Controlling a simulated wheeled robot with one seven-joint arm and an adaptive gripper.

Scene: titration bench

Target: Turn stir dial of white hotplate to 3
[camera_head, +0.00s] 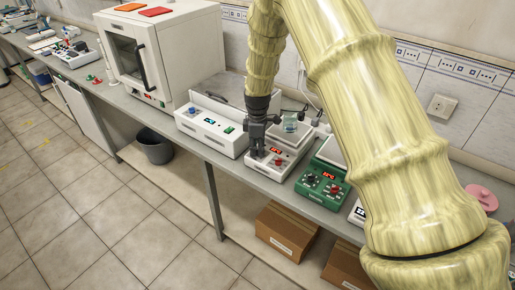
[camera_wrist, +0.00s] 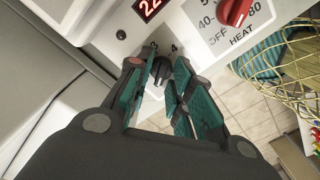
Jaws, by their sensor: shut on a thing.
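The white hotplate (camera_head: 265,173) stands on the bench, its front panel facing me, with a red display and a red knob. In the wrist view its black stir dial (camera_wrist: 162,73) sits between my fingertips, with the printed numbers 3 and 4 just above it. My gripper (camera_head: 257,153) reaches down to the left part of the panel and is shut on the dial; it also fills the wrist view (camera_wrist: 165,75). Which number the dial's mark points at I cannot tell. The fingers hide the rest of the stir scale. The red heat knob (camera_wrist: 235,12) is up and right.
A green hotplate (camera_head: 318,188) stands close on the right, and a white instrument (camera_head: 212,125) with a small display close on the left. Cardboard boxes (camera_head: 287,228) are under the bench. The floor in front is clear.

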